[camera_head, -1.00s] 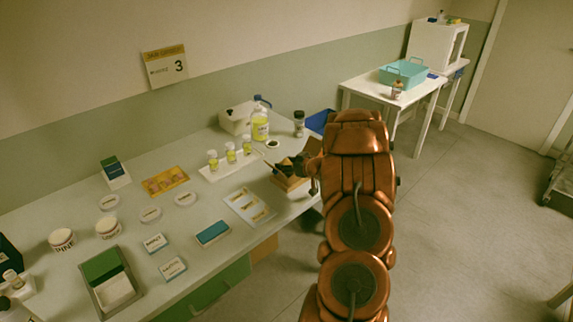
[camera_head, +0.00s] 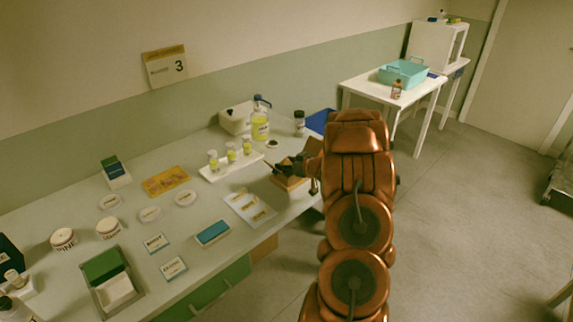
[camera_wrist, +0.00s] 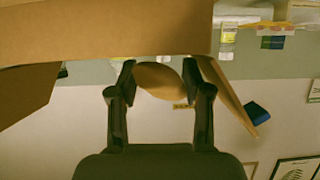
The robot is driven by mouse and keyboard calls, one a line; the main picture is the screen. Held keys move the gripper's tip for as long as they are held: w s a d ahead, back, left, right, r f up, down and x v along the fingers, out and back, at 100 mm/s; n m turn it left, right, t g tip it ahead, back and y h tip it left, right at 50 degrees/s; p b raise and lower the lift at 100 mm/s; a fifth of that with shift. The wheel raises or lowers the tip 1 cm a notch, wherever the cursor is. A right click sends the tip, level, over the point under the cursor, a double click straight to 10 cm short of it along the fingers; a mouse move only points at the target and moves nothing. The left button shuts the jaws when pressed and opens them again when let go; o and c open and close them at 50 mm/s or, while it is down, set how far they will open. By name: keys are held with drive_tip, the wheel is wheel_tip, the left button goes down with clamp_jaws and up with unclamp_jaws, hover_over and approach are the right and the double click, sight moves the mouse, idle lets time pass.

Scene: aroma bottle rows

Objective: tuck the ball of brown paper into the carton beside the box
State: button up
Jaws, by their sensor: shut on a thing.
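My gripper (camera_head: 288,165) is at the near right end of the bench, at the open brown carton (camera_head: 291,183). In the wrist view, my gripper (camera_wrist: 159,68) is shut on the ball of brown paper (camera_wrist: 160,82), which sits between the two fingers. Brown carton walls (camera_wrist: 105,36) fill the top and left of that view, and a slanted flap shows just right of the fingers. In the head view the arm and fingers hide the ball and part of the carton. Whether the ball is below the carton's rim I cannot tell.
A white box (camera_head: 236,119), a yellow pump bottle (camera_head: 260,124) and a dark-capped jar (camera_head: 299,124) stand behind the carton. A blue bin (camera_head: 320,121) is beyond.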

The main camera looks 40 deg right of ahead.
drive_tip(key=o, duration=0.8)
drive_tip(key=shift+o, duration=0.2)
drive_tip(key=shift+r+p, duration=2)
drive_tip(key=shift+r, duration=0.3)
drive_tip(key=shift+r+p, duration=0.35)
drive_tip(key=shift+r, duration=1.8)
